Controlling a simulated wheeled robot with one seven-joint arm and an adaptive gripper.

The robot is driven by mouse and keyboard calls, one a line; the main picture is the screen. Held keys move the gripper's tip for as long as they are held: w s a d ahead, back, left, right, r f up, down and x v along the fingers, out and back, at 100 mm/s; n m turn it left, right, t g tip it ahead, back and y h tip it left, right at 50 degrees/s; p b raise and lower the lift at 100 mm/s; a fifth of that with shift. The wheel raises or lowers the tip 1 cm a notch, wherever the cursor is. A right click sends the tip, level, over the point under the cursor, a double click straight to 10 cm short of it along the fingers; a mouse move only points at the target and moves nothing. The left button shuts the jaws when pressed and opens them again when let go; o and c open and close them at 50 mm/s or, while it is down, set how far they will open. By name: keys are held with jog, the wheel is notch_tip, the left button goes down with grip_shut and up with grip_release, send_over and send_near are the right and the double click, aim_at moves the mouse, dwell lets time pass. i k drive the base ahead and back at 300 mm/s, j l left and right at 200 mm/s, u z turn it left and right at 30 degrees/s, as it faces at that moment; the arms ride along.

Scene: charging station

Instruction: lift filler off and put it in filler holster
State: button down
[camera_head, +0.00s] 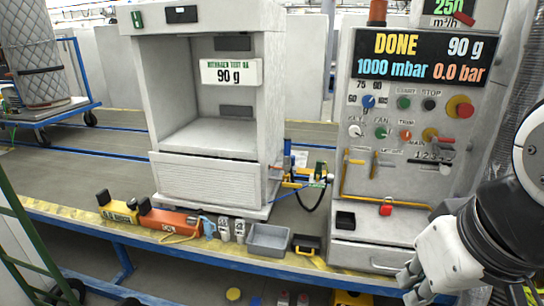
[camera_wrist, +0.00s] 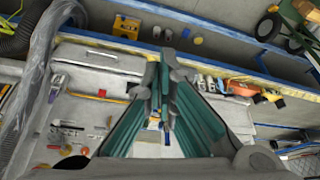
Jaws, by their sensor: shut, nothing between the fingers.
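A yellow and blue fitting with a black hose (camera_head: 308,180), perhaps the filler, is at the right side of the white test cabinet (camera_head: 205,180). The hose hangs in a loop beside it. I cannot make out for sure which part is the filler holster. My gripper (camera_head: 408,286) is at the lower right in the head view, in front of the control station's lower box, well apart from the hose fitting. In the wrist view its teal-sided fingers (camera_wrist: 163,68) are shut and empty. Their tips point toward the bench area.
The control station (camera_head: 415,165) has knobs, yellow handles, a red padlock (camera_head: 386,207) and a "DONE" display. Orange and yellow tools, a grey bin (camera_head: 267,240) and small black boxes line the bench's front edge. A green-framed cart stands at the left.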

aim_at(287, 165)
jog(key=i, duration=1.25)
jog(key=j+u, duration=0.05)
jog(key=j, duration=0.05)
